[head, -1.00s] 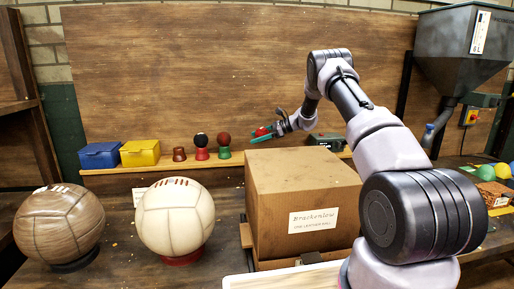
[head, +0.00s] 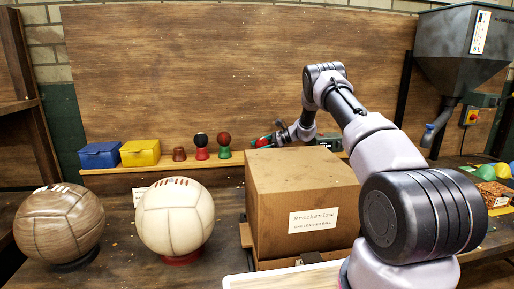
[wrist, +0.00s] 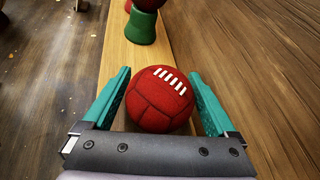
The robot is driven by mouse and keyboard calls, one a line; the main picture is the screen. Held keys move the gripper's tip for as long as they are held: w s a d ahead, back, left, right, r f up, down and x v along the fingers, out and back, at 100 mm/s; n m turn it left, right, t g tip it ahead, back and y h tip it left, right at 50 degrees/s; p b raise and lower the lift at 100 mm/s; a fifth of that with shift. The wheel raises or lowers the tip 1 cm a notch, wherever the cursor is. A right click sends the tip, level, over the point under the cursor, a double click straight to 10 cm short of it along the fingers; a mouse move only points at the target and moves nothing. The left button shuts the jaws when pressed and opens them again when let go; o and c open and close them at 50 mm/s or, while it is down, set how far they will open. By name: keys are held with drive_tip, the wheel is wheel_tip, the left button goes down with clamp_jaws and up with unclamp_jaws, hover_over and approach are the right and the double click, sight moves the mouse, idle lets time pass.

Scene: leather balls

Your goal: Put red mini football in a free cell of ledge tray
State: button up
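The red mini football (wrist: 160,99), with white lacing, sits between the two teal fingers of my gripper (wrist: 160,88) in the wrist view. In the head view the ball (head: 262,142) shows small at my gripper (head: 268,140), just right of the green stand. It moved along with the gripper, so the fingers appear shut on it. It is over or at the wooden ledge (head: 237,159); whether it touches the wood I cannot tell. No tray with cells is clearly recognisable on the ledge; the big carton hides part of it.
A large carton (head: 300,200) stands in front. Two big balls (head: 175,215) sit left. A dark device (head: 327,141) is right.

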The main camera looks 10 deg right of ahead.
drive_tip(key=v, duration=1.1)
drive_tip(key=shift+d+r, duration=0.25)
drive_tip(key=s+a+r+n+h, duration=0.3)
drive_tip(key=s+r+n, duration=0.1)
drive_tip(key=s+r, duration=0.75)
drive_tip(key=s+a+r+n+h, duration=0.2)
drive_tip(key=s+r+n, duration=0.1)
drive_tip(key=s+r, duration=0.8)
drive_tip(key=s+d+r+n+t+h, duration=0.1)
drive_tip(key=s+n+h, duration=0.2)
drive_tip(key=s, duration=1)
drive_tip(key=s+d+r+n+t+h, duration=0.1)
drive_tip(key=s+r+n+t+h, duration=0.1)
drive_tip(key=s, duration=1.1)
drive_tip(key=n+h, duration=0.1)
drive_tip(key=n, duration=0.1)
drive_tip(key=shift+s+r+n, duration=0.25)
drive_tip(key=shift+s+n, duration=0.15)
